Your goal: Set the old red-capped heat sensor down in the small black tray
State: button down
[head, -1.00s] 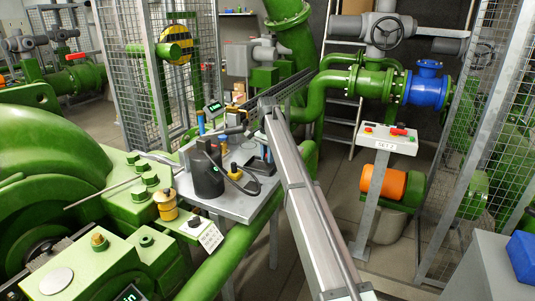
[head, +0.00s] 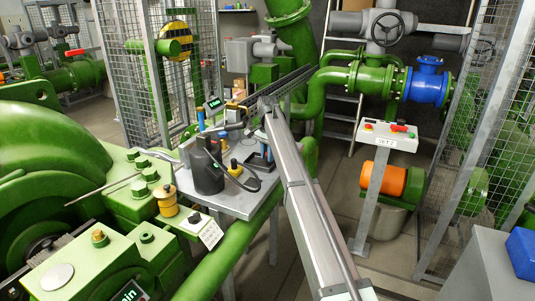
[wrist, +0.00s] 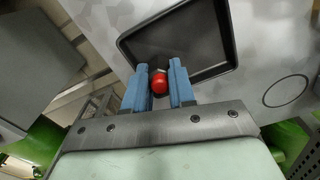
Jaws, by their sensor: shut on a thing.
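In the wrist view my gripper (wrist: 159,82) has its two blue fingers shut on the old heat sensor (wrist: 159,84). Its round red cap shows between the fingertips; its lower part is mostly hidden. The small black tray (wrist: 200,42), with a dark floor and raised rim, lies just beyond the fingertips on the grey bench top. The sensor's cap overlaps the tray's near side in this view; I cannot tell its height above it. In the head view the tray (head: 258,163) is partly hidden, and the sensor cannot be made out.
A black canister (head: 207,172) with a dark cable stands left of the tray on the grey bench (head: 232,203). A yellow-based knob (head: 234,167) is between them. A circle is marked on the bench (wrist: 285,90) right of the tray. Green machinery (head: 60,150) borders the left.

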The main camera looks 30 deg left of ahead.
jog(key=shift+f, duration=0.1)
jog(key=c, duration=0.9)
grip_release()
jog(key=shift+o, duration=0.2)
notch_tip(320, 180, up, 14)
